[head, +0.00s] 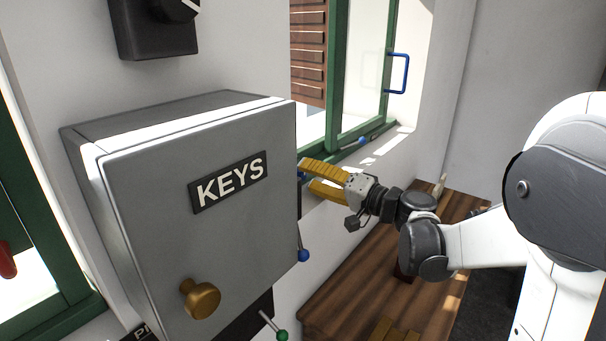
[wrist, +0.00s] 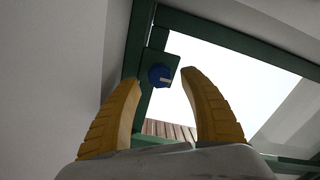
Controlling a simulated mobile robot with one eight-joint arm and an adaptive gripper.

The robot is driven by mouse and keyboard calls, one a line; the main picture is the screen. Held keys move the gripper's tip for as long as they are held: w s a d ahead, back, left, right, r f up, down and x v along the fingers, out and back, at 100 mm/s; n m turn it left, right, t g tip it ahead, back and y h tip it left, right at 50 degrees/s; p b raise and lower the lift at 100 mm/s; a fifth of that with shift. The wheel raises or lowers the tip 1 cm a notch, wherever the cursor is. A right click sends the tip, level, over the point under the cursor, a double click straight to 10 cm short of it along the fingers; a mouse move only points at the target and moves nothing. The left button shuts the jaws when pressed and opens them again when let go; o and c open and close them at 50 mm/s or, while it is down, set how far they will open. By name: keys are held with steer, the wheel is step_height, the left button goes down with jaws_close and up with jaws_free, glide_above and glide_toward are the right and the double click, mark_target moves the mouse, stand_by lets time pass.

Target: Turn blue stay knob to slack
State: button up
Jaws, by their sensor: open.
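The blue stay knob (wrist: 160,75) shows in the wrist view as a round blue knob with a pale mark, on a dark green plate at the window frame. My gripper (head: 306,174) has yellow fingers and is open. In the wrist view the knob appears between the two fingertips, beyond them, and the fingers do not visibly touch it. In the head view a small bit of blue (head: 301,174) shows by the fingertips at the key box's right edge; most of what is there is hidden by the box and fingers.
A grey KEYS box (head: 235,245) with a brass knob (head: 200,299) stands close left of my gripper. A blue-ended lever (head: 303,255) and a green-ended lever (head: 281,335) stick out nearby. A green window (head: 341,80) with a blue handle (head: 398,74) is behind; a wooden bench (head: 375,290) is below.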

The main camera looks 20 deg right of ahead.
steer(key=v, duration=0.9)
steer(key=shift+s+d, duration=0.15)
steer(key=shift+s, duration=0.1)
